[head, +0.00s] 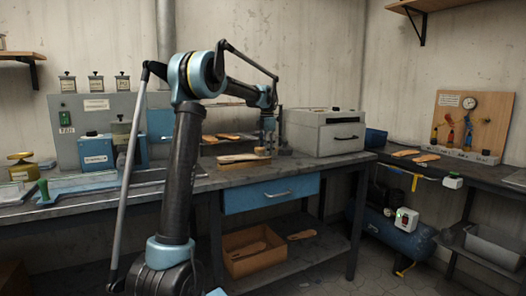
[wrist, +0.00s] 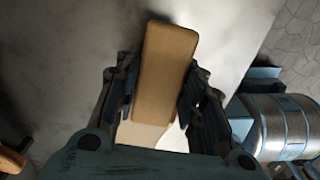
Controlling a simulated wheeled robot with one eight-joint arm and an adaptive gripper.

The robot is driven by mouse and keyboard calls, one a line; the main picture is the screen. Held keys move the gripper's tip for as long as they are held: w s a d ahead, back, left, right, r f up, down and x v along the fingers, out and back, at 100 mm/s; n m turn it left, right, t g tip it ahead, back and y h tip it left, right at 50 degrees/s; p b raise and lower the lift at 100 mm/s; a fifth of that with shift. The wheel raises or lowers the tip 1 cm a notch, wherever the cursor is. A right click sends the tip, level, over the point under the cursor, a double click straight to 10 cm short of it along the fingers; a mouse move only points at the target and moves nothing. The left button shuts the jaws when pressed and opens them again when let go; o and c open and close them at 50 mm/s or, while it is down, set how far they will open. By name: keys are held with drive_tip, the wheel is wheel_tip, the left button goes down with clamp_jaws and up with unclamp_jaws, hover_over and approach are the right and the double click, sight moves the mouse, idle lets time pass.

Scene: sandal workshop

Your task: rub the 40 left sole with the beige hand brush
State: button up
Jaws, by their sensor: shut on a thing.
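My gripper (head: 268,140) is low over the middle workbench in the head view. In the wrist view my gripper (wrist: 155,100) is shut on a long beige block with rounded corners, the beige hand brush (wrist: 165,70). The brush's bristles are hidden from above. In the head view the brush (head: 262,151) is small under my fingers. A pale, long sole-shaped piece (head: 236,158) lies on the bench just left of it; I cannot read its size or side. I cannot tell whether the brush touches it. A pale patch shows between my fingers below the brush in the wrist view.
A grey box oven (head: 325,132) stands right of my gripper. Several soles lie at the back of the bench (head: 222,137) and on the right bench (head: 415,155). A blue compressor (head: 400,235) stands under the right bench. A cardboard box (head: 240,263) holds soles below.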

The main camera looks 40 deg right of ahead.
sight(260, 148)
drive_tip(key=shift+s+d, duration=0.1)
drive_tip(key=shift+d, duration=0.25)
drive_tip(key=shift+f, duration=0.1)
drive_tip(key=shift+a, duration=0.15)
drive_tip(key=shift+w+a, duration=0.3)
drive_tip(key=shift+a, duration=0.6)
drive_tip(key=shift+w+a, duration=0.25)
drive_tip(key=shift+a, duration=0.65)
drive_tip(key=shift+a, duration=0.15)
drive_tip(key=shift+w+a+r, duration=0.1)
drive_tip(key=shift+w+a, duration=0.35)
drive_tip(key=shift+a, duration=1.1)
drive_tip(key=shift+w+a+r, duration=0.15)
drive_tip(key=shift+w+a, duration=0.25)
drive_tip(key=shift+a, duration=1.1)
drive_tip(key=shift+w+a+r, duration=0.1)
drive_tip(key=shift+w+a, duration=0.35)
drive_tip(key=shift+a, duration=1.1)
drive_tip(key=shift+a, duration=0.1)
drive_tip(key=shift+w+a+r, duration=0.1)
drive_tip(key=shift+w+a, duration=0.25)
drive_tip(key=shift+a, duration=0.9)
drive_tip(key=shift+w+a, duration=0.4)
drive_tip(key=shift+a, duration=0.85)
drive_tip(key=shift+w+a+r, duration=0.1)
drive_tip(key=shift+w+a, duration=0.25)
drive_tip(key=shift+a, duration=0.9)
